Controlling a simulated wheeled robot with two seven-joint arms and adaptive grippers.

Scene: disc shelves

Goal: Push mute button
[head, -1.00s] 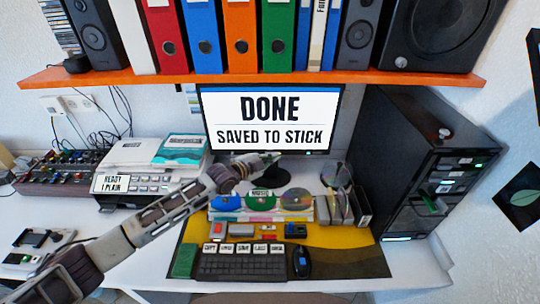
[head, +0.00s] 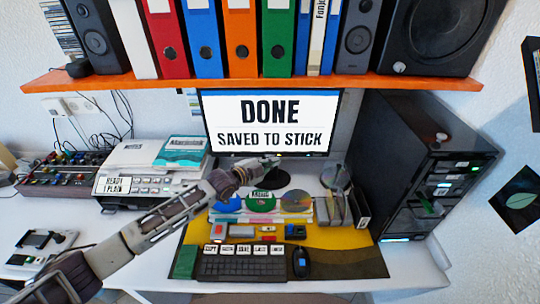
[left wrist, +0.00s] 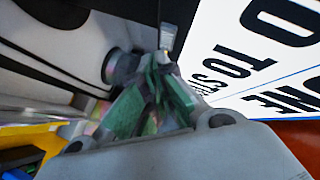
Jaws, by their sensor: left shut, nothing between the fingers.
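No button that I can read as mute shows in either view. The monitor (head: 262,125) stands at the back centre and reads "DONE SAVED TO STICK"; its screen fills the right of the left wrist view (left wrist: 268,60). My left gripper (head: 258,165) is just below the monitor's lower edge, in front of its stand. In the left wrist view its green fingers (left wrist: 155,95) are together with nothing between them. A small pale piece (left wrist: 168,36) shows just beyond the fingertips. I cannot tell if they touch it. My right gripper is out of view.
A keyboard (head: 243,268) with several labelled keys and a black mouse (head: 301,262) lie on the mat (head: 345,262). Disc holders stand behind them. A printer (head: 150,183) is left, a black tower (head: 400,160) right. An orange shelf (head: 250,80) with binders hangs above.

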